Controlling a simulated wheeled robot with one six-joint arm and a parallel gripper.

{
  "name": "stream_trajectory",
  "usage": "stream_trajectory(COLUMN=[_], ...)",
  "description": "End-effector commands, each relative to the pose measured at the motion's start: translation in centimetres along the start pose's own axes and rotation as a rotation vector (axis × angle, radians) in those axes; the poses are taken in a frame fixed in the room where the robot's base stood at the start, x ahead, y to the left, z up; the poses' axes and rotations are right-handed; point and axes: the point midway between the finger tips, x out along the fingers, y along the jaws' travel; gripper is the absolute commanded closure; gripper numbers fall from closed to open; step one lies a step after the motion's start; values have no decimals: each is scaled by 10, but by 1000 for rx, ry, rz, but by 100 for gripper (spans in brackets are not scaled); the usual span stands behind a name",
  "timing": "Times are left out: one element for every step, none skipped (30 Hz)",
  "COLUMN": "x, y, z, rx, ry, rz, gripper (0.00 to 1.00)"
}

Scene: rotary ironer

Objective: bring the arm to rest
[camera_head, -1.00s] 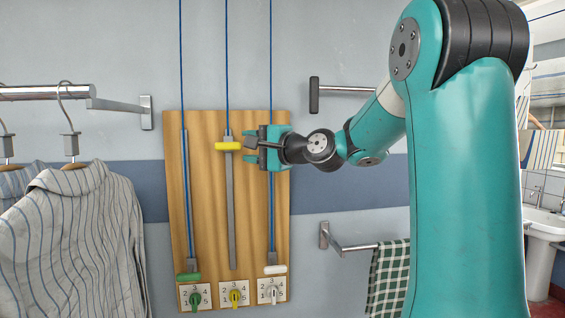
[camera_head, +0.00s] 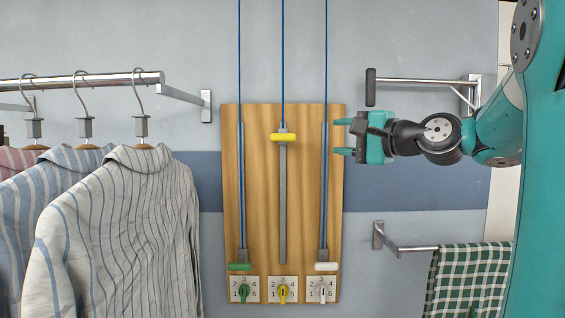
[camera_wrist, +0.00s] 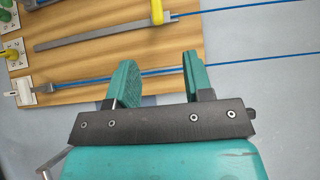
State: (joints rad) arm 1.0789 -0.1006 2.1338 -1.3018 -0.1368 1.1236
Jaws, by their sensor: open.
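My gripper (camera_head: 343,137) is open and empty, with its two teal fingers apart, at the right edge of the wooden board (camera_head: 262,200). In the wrist view the open fingers (camera_wrist: 160,82) show with the board behind them and nothing between them. My arm (camera_head: 440,135) reaches in from the right. On the board, the yellow handle (camera_head: 283,137) is high on its slot, while the green handle (camera_head: 240,267) and the white handle (camera_head: 326,267) are low. Below them are a green knob (camera_head: 244,291), a yellow knob (camera_head: 283,291) and a white knob (camera_head: 322,291).
Striped shirts (camera_head: 125,235) hang from a rail (camera_head: 100,80) at the left. At the right, an upper wall bar (camera_head: 425,81) is above my arm and a lower bar (camera_head: 405,248) is below it, near a green checked towel (camera_head: 465,285). Bare wall lies between the bars.

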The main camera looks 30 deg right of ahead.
Motion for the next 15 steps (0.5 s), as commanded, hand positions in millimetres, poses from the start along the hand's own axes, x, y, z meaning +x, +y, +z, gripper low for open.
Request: stream_trajectory(x=[0,0,0,0,0,2,4,7,13,18,23,30,34,37,39], y=[0,0,0,0,0,2,5,9,18,26,35,51,64,78,98], z=[0,0,0,0,0,3,6,12,22,33,45,65,83,101,127], rx=[0,0,0,0,-1,-5,-12,-24,-47,-71,-101,-150,-194,-243,-314], ry=[0,0,0,0,-1,-7,-16,-31,-56,-83,-115,-169,-217,-269,-346], rz=[0,0,0,0,1,7,15,29,55,81,111,158,197,238,291], gripper=[53,53,53,53,53,53,53,53,53,53,53,53,53,53,53])
